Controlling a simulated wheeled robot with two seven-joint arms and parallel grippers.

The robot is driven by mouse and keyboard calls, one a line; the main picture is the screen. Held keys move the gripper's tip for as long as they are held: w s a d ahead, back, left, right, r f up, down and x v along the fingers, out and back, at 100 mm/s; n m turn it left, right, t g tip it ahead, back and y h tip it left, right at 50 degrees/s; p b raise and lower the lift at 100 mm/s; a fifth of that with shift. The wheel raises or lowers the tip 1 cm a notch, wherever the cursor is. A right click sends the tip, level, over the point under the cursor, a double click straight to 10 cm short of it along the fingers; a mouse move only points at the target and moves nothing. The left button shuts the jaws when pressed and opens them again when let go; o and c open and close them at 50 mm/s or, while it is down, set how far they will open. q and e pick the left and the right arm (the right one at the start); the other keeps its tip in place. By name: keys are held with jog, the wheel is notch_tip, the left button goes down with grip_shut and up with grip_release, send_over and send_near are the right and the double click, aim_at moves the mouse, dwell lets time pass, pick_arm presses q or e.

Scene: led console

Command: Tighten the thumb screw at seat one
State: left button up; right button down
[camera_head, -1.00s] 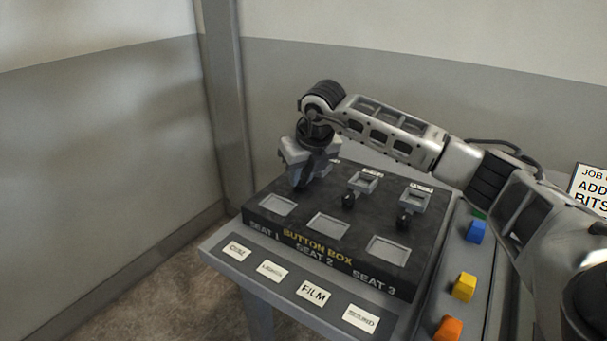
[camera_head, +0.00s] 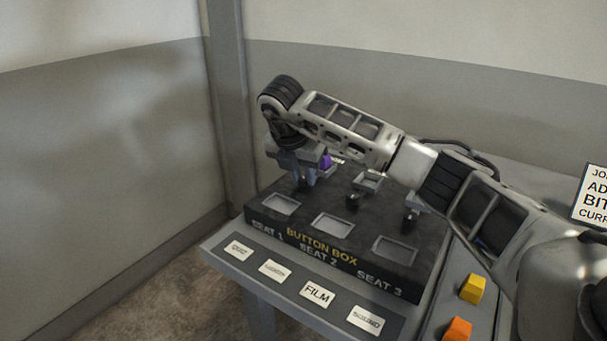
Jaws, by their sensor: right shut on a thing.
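The black button box (camera_head: 333,260) stands on the console with seats one, two and three marked along its front. My right gripper (camera_head: 303,184) points down at the back of seat one and is shut. The thumb screw there is hidden by the fingers, so the grip on it cannot be seen directly. Dark thumb screws show at seat two (camera_head: 352,201) and seat three (camera_head: 411,222). A small purple piece (camera_head: 326,161) shows just beside the gripper. My left gripper is out of view.
Labelled plates, including FILM (camera_head: 317,294) and SOUND (camera_head: 365,320), line the console front. A yellow block (camera_head: 472,288) and an orange block (camera_head: 457,329) sit to the right, below my right arm. A job sign (camera_head: 592,195) stands at the right edge.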

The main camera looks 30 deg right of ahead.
jog(key=m, duration=0.3)
jog(key=shift+w+r+g+h, duration=0.25)
jog(key=shift+r+g+h, duration=0.05)
jog(key=shift+r+g, duration=0.1)
jog(key=m+g, duration=0.1)
jog(key=m, duration=0.2)
jog(key=shift+w+m+g, duration=0.15)
jog(key=shift+m+g, duration=0.15)
jog(key=m+g+p, duration=0.1)
jog(key=m, duration=0.2)
jog(key=shift+w, duration=0.1)
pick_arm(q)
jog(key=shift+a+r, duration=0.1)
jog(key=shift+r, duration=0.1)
pick_arm(e)
jog(key=shift+f+m, duration=0.1)
jog(key=shift+m, duration=0.3)
jog(key=shift+g, duration=0.3)
jog(key=c, duration=1.2)
grip_release()
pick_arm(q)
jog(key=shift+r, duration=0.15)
pick_arm(e)
jog(key=shift+f, duration=0.1)
